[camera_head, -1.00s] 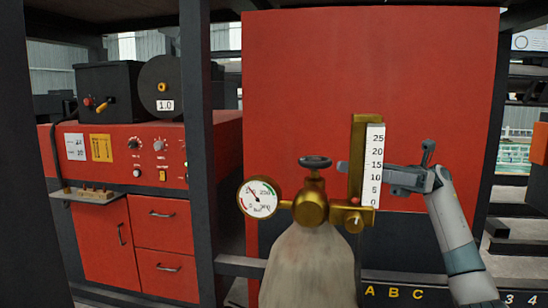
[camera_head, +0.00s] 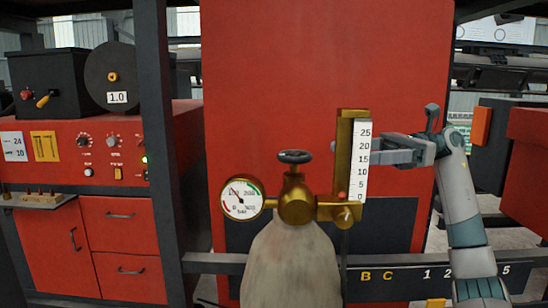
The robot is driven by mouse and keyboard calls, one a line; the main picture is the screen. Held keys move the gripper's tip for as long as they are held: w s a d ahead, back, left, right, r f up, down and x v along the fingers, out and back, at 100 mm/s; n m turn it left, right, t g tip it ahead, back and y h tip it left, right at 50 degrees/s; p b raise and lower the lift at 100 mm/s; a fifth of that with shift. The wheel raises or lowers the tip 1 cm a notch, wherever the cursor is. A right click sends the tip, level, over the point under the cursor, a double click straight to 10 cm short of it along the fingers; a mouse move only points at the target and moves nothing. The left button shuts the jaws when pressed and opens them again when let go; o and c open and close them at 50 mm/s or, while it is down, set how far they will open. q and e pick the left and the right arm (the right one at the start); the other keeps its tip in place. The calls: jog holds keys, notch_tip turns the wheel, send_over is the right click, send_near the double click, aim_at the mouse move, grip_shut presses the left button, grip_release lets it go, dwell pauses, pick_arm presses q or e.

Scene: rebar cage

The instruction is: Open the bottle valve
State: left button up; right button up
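A grey gas bottle (camera_head: 291,270) stands upright in the middle, with a brass valve body (camera_head: 296,205) on top. Its dark round handwheel (camera_head: 295,157) sits above the brass. A round pressure gauge (camera_head: 242,199) is on the left of the valve, and a brass flow meter with a white scale (camera_head: 361,160) is on the right. My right gripper (camera_head: 385,151) reaches in from the right at about handwheel height and points left. The flow meter hides its front part. It is apart from the handwheel, and its finger opening is unclear. My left gripper is out of view.
A red panel (camera_head: 325,60) stands behind the bottle. A dark post (camera_head: 157,150) and rail (camera_head: 210,264) frame the left side. A red control cabinet (camera_head: 70,150) with a black spool unit stands further left. Dark shelving is on the right.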

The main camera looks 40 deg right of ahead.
aim_at(285, 155)
jog(key=p+x, duration=0.9)
jog(key=x, duration=0.6)
jog(key=shift+a+r, duration=0.2)
jog(key=shift+a, duration=0.05)
jog(key=shift+p+x, duration=0.5)
jog(key=shift+x, duration=0.45)
jog(key=shift+f, duration=0.2)
jog(key=c, duration=1.1)
jog(key=shift+o, duration=0.2)
jog(key=shift+r, duration=0.1)
jog(key=o, duration=1.1)
jog(key=shift+c, duration=0.2)
